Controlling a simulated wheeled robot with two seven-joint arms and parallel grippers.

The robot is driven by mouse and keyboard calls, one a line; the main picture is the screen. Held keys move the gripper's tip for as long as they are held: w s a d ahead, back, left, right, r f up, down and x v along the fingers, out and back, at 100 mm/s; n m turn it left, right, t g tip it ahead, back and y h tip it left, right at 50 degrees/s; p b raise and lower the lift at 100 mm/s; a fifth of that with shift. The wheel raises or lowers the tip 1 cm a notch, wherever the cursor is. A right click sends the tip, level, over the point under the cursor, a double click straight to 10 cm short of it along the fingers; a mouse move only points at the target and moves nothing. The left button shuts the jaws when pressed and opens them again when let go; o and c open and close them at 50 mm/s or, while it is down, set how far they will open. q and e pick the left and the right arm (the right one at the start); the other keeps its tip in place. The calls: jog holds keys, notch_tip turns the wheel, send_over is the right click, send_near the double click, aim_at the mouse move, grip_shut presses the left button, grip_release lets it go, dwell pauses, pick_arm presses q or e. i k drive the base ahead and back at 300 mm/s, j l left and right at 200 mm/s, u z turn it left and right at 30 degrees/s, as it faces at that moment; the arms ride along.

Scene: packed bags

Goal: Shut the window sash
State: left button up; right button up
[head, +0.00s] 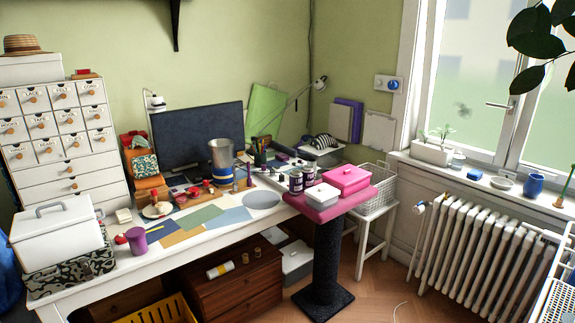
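The window (475,70) is at the upper right, with white frames and large panes showing pale buildings and greenery outside. The window sash (513,122) has a white upright with a metal handle (499,105), whose lever lies roughly level and points left. I cannot tell from this view whether the sash stands slightly ajar. The right part of the window is partly hidden by dark leaves and cut off by the picture's edge. Neither of my grippers shows in the head view.
The sill (468,178) holds a white planter (432,152), a small bowl (502,183) and a blue mug (533,184). A white radiator (475,245) stands below. A pink-topped post (325,255) stands beside the cluttered desk (215,233). Some wooden floor (385,285) is clear.

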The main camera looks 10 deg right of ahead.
aim_at(498, 159)
jog(key=i+l+z, duration=0.2)
jog(key=i+z, duration=1)
jog(key=i+j+z, duration=0.4)
jog(key=i+l, duration=0.1)
